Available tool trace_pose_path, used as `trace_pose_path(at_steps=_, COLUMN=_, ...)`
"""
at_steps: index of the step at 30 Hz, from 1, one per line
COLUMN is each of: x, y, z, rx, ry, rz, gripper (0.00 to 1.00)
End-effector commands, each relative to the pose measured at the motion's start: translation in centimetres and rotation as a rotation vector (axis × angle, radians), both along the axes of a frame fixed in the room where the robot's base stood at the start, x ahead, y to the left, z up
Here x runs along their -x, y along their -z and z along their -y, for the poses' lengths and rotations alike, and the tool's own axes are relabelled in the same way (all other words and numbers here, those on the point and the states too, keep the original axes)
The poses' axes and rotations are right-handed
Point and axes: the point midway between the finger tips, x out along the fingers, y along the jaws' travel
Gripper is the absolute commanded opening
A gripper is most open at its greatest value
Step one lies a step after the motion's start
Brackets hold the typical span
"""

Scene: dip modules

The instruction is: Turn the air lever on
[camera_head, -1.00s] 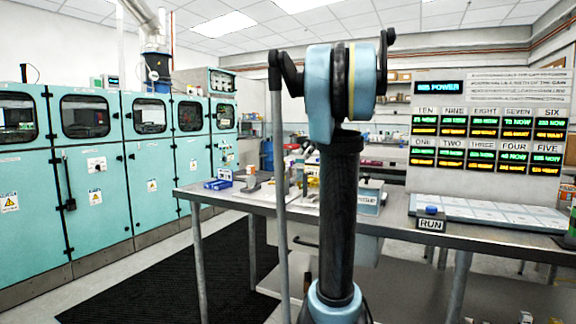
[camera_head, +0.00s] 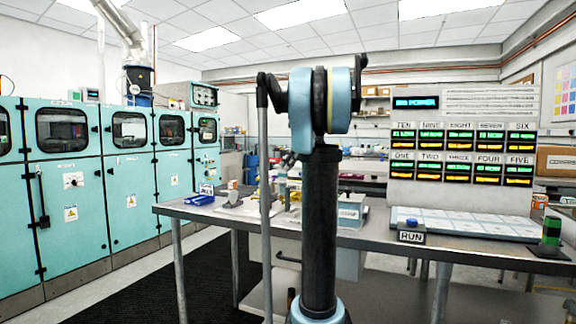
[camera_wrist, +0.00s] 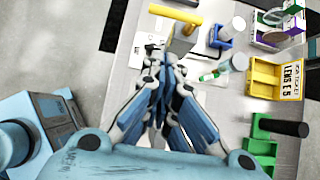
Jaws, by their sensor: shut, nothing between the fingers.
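My gripper (camera_wrist: 155,72) shows in the wrist view with its blue and grey fingers together, nothing between them. It is over the light grey bench top (camera_wrist: 225,105). In the head view my arm's upright column hides part of the bench, and my gripper cannot be made out there.
In the head view, a RUN button box (camera_head: 411,232) and a display panel (camera_head: 462,150) stand on the bench. Teal cabinets (camera_head: 75,200) line the left.

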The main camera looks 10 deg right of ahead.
Motion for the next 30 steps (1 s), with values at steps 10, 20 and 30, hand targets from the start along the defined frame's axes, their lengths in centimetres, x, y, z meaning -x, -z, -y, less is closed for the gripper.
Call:
trace_pose_path(at_steps=10, x=-2.3, y=4.8, z=-3.3, rx=0.001, ry=-0.004, rz=0.000, gripper=0.00)
trace_pose_path(at_steps=20, x=-4.3, y=5.6, z=-6.1, rx=0.001, ry=-0.001, rz=-0.001, gripper=0.00)
trace_pose_path(at_steps=30, x=-4.6, y=5.7, z=-6.5, rx=0.000, ry=-0.001, rz=0.001, gripper=0.00)
